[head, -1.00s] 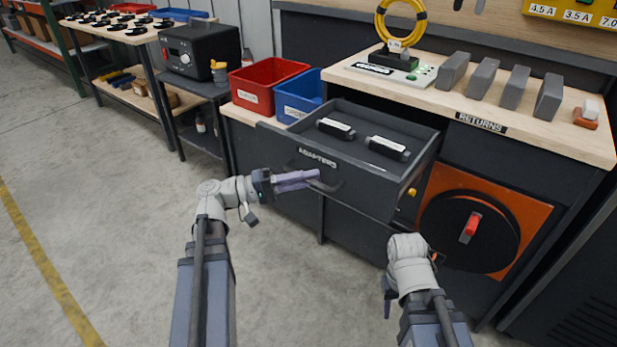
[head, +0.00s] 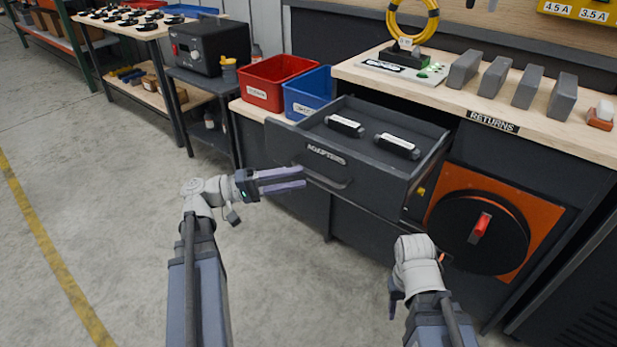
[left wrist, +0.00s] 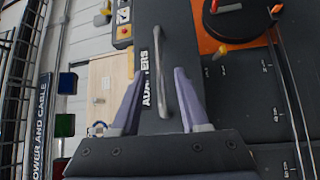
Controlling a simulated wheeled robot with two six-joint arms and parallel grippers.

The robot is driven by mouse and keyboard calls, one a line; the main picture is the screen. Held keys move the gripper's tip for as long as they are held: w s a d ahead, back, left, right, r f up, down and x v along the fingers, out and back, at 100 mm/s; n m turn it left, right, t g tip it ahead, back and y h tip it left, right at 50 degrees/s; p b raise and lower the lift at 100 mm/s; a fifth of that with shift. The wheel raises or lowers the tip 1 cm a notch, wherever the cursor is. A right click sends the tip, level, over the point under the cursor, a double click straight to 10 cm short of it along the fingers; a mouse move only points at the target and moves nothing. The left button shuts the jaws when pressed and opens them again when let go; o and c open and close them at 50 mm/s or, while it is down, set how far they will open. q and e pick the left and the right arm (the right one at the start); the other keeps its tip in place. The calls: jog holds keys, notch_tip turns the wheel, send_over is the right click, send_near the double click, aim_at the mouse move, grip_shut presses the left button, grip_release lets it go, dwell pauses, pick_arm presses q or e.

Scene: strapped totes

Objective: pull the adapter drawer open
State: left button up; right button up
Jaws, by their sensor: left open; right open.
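The adapter drawer (head: 312,165) stands pulled out of the bench, with its label on the front. Two black adapters with white labels lie inside, one at the left (head: 344,125) and one at the right (head: 397,146). The dark bar handle (head: 326,177) is on the drawer front; it also shows in the left wrist view (left wrist: 166,75). In the left wrist view the handle lies between and beyond the fingers.
Red (head: 275,82) and blue (head: 306,92) bins stand left of the drawer. A worktop (head: 450,95) with grey blocks is above it. An orange panel with a red-handled black disc (head: 485,230) is to the right. The floor at left is clear.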

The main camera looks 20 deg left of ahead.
pick_arm(q)
jog(key=shift+v, duration=1.2)
jog(key=s+d+f+m+g+y, duration=0.3)
jog(key=d+f+g+y, duration=0.55)
jog(key=d+f, duration=1)
jog(key=s+d+f+m+y, duration=0.3)
jog(key=s+f+m+y, duration=0.25)
jog(key=y, duration=0.45)
notch_tip(320, 180, up, 35)
jog(key=p, duration=3.5)
jog(key=shift+w+n, duration=0.35)
jog(key=shift+n, duration=0.1)
